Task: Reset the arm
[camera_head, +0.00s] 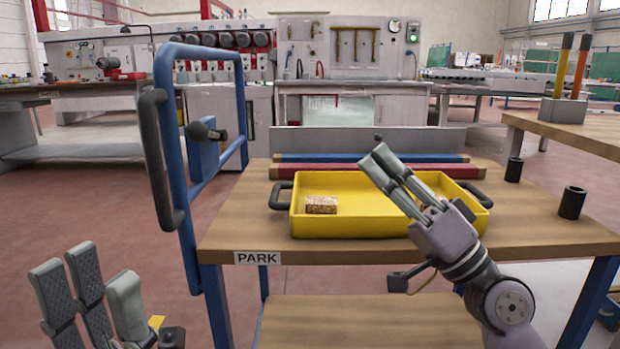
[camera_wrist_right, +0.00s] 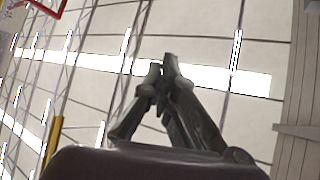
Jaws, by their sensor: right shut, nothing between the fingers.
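My right gripper (camera_head: 378,160) is raised over the yellow tray (camera_head: 340,226) in the head view, its fingers together and pointing up and to the left. In the right wrist view its fingertips (camera_wrist_right: 163,65) meet with nothing between them, against the ceiling. My left gripper (camera_head: 103,275) is low at the left, beside the cart, with its fingers spread apart and empty.
The tray stands on a wooden cart top (camera_head: 237,225) labelled PARK, with a speckled brown block (camera_head: 321,205) inside. The cart's blue frame (camera_head: 186,200) rises between my grippers. Two black cups (camera_head: 571,203) stand at the right. Red floor is open at the left.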

